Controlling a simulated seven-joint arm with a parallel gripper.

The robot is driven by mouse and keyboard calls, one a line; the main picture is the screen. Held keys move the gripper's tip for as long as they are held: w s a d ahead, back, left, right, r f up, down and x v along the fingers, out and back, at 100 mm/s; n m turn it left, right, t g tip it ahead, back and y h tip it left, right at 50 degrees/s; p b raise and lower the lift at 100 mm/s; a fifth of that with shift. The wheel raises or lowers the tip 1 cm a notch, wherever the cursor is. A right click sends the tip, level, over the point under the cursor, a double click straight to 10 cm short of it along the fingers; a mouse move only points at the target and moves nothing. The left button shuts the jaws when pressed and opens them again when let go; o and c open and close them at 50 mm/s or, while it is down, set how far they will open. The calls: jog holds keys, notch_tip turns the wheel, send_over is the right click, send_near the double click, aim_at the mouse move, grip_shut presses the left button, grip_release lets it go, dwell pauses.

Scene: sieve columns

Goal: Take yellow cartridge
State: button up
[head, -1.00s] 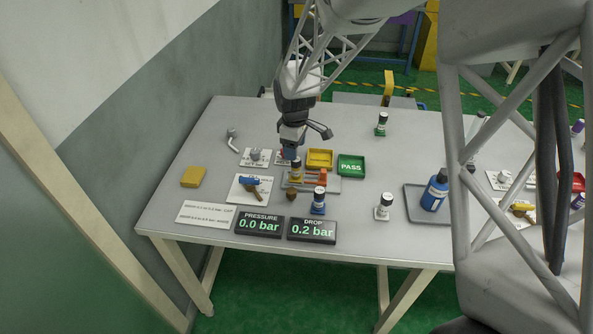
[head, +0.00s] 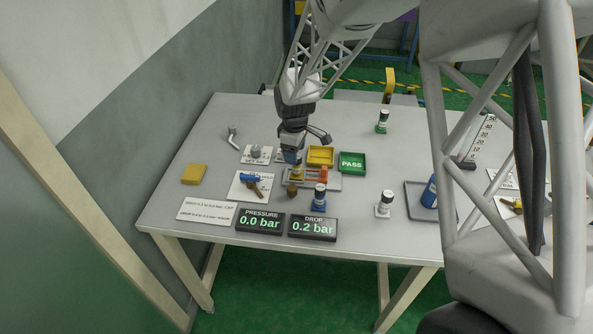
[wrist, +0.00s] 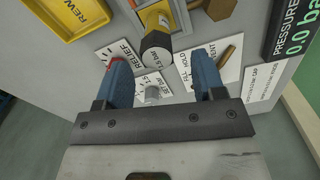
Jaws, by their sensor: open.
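The yellow cartridge (head: 297,172) stands in the grey fixture (head: 330,184) in the head view, partly hidden by my gripper (head: 293,158) just above it. In the wrist view its yellow body and dark cap with a pale end (wrist: 158,52) show just beyond the gap between my blue fingertips (wrist: 160,62). My gripper is open, with its fingers on either side of the cap's line. No contact with the cartridge is visible.
A yellow tray (head: 320,156) and a green PASS tray (head: 352,163) lie behind and right of the fixture. A blue-banded cartridge (head: 319,197), a brown piece (head: 292,190) and the pressure display (head: 260,220) are in front. The left tabletop holds a yellow block (head: 194,174).

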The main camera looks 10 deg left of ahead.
jog(key=shift+w+f, duration=0.1)
jog(key=shift+f, duration=2.5)
jog(key=c, duration=1.1)
jog(key=shift+r, duration=5.05)
